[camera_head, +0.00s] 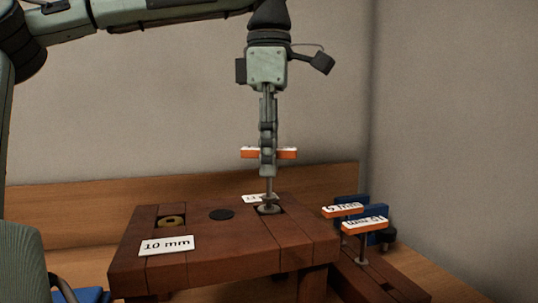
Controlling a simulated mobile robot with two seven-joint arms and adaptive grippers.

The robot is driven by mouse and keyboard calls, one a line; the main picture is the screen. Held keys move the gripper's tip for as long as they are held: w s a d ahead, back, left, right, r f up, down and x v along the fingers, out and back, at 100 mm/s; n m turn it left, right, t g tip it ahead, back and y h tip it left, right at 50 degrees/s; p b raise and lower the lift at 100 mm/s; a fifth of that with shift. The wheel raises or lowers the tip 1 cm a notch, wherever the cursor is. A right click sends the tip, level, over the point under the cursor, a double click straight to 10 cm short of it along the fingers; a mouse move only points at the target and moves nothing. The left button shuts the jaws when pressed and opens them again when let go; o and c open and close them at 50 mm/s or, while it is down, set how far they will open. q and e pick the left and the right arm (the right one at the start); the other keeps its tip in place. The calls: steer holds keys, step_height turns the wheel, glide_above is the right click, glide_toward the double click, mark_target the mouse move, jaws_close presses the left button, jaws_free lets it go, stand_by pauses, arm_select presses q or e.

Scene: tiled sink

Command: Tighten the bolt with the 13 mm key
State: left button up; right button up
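My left gripper (268,165) points straight down and is shut on the orange-and-white handle of a T-shaped key (287,153). The handle sticks out on both sides of the fingers; its marking cannot be read here. The key's shaft runs down to a round metal bolt head (269,209) at the right of the raised wooden block (225,260). The shaft's end appears to meet the bolt, but I cannot tell if it is seated. A partly hidden white label (254,198) lies behind the bolt. My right gripper is not in view.
The block also holds a brass ring (171,222), a dark disc (221,214) and a "10 mm" label (166,245). Two more orange-and-white keys (342,211) (364,226) stand upright in a lower wooden rack (385,282) at right. Blue and black items are behind them.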

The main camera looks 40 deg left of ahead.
arm_select(q)
jaws_close()
steer(key=shift+r+m+p, duration=0.1)
steer(key=shift+m+p, duration=0.4)
steer(key=shift+p, duration=0.2)
steer(key=shift+m+p, duration=0.3)
steer(key=shift+m, duration=2.3)
